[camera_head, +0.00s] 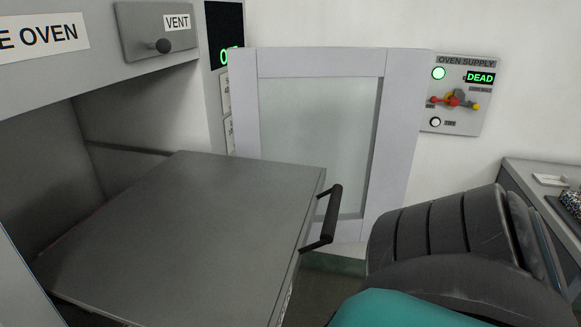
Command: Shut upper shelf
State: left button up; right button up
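A flat grey shelf (185,235) sticks out of the open oven chamber (40,170) at the left. A black bar handle (331,215) is fixed on its right front edge. Only one shelf shows, and whatever is under it is hidden. Nothing lies on its visible top. Neither gripper shows in the head view. A dark ribbed arm part of mine with a teal piece fills the lower right, to the right of the handle and apart from it in the picture.
A pale door with a glass pane (315,130) stands open behind the handle. A vent panel with a knob (158,35) is at the upper left. An oven supply panel (458,95) reading DEAD is on the wall. A grey counter (520,175) stands at the right edge.

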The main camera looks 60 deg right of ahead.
aim_at(202, 238)
jog(key=z, duration=2)
jog(key=k+l, duration=0.05)
